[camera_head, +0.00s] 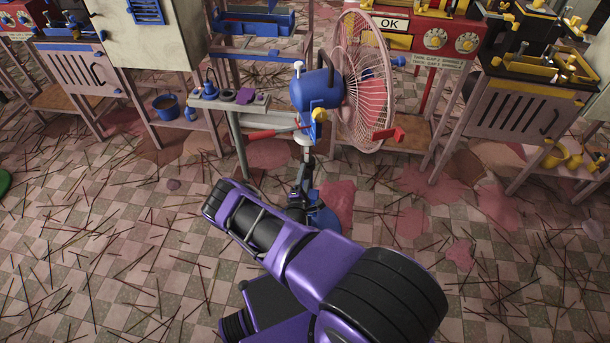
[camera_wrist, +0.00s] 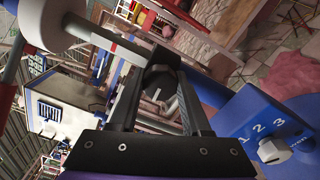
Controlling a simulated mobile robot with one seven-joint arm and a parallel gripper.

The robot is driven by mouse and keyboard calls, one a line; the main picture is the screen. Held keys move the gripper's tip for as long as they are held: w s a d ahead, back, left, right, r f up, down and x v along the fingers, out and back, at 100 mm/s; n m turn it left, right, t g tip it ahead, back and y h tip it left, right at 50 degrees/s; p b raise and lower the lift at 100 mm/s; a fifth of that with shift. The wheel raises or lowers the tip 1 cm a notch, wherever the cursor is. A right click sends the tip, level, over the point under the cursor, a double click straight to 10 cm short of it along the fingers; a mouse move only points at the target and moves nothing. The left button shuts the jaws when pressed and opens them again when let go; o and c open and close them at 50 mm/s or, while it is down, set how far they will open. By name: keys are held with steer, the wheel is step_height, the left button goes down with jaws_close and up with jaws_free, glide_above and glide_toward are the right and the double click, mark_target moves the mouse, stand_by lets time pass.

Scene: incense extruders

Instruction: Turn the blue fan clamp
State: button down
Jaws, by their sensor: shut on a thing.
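The fan (camera_head: 363,80) has a pink wire cage and a blue motor housing (camera_head: 316,90) on an upright pole. Its blue base (camera_head: 323,219) stands on the floor, partly behind my arm. In the wrist view the grey pole (camera_wrist: 120,46) runs into a dark collar (camera_wrist: 160,57) right at my fingertips. My gripper (camera_wrist: 158,88) is shut on this part, which I take for the fan clamp; its blue colour is not clear there. The base's blue panel (camera_wrist: 250,118) with marks 1, 2, 3 and a white knob (camera_wrist: 274,151) is at the right. In the head view my gripper is mostly hidden.
A narrow side table (camera_head: 236,105) with small items stands close left of the pole. A red machine marked OK (camera_head: 430,38) and a slotted cabinet (camera_head: 520,110) stand right. Incense sticks and pink stains cover the checkered floor, otherwise open in front.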

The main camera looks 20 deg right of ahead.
steer(key=shift+d+n, duration=0.1)
steer(key=shift+n, duration=0.2)
steer(key=shift+c, duration=1.8)
jaws_free()
steer(key=shift+s, duration=0.1)
